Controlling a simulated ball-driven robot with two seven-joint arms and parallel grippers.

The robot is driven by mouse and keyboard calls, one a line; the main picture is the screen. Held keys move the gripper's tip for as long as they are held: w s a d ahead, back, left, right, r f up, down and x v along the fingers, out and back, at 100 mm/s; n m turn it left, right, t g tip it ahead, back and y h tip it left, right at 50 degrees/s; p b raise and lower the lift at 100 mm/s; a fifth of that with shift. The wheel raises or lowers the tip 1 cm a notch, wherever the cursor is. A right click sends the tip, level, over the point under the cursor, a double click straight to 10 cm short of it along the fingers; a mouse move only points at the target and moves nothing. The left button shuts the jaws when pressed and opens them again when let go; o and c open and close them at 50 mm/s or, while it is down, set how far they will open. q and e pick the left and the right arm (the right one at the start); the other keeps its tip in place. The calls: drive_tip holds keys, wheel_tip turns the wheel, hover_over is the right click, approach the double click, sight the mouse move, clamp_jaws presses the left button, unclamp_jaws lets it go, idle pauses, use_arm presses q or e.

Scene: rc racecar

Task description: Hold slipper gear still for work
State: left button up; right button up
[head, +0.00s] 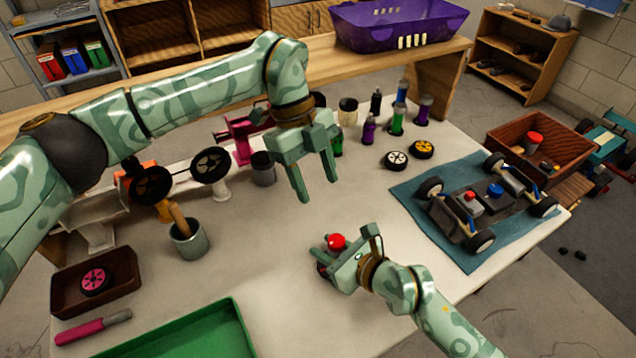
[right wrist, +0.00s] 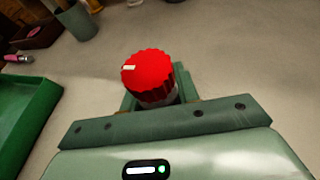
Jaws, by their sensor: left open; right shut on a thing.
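A pink, spoked, gear-like disc (head: 95,281) lies in a small brown tray (head: 128,262) at the left of the table; I cannot tell for sure that it is the slipper gear. My right gripper (head: 330,262) is low over the front middle of the table, shut on a red-capped object (head: 337,242). In the right wrist view, the red ribbed cap (right wrist: 148,76) has a white mark on top and a paler body below, partly hidden by the fingers. My left gripper (head: 319,188) is open and empty above the middle of the table, fingers pointing down.
A green tray (head: 185,335) and a pink-handled tool (head: 92,327) lie at front left, near a grey cup (head: 188,241). Bottles (head: 397,120) and small wheels stand behind. A car chassis (head: 485,200) rests on a blue mat (head: 425,219) at right. The table's middle is clear.

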drive_tip(key=o, duration=1.1)
drive_tip(key=v, duration=1.2)
drive_tip(key=shift+s, duration=0.1)
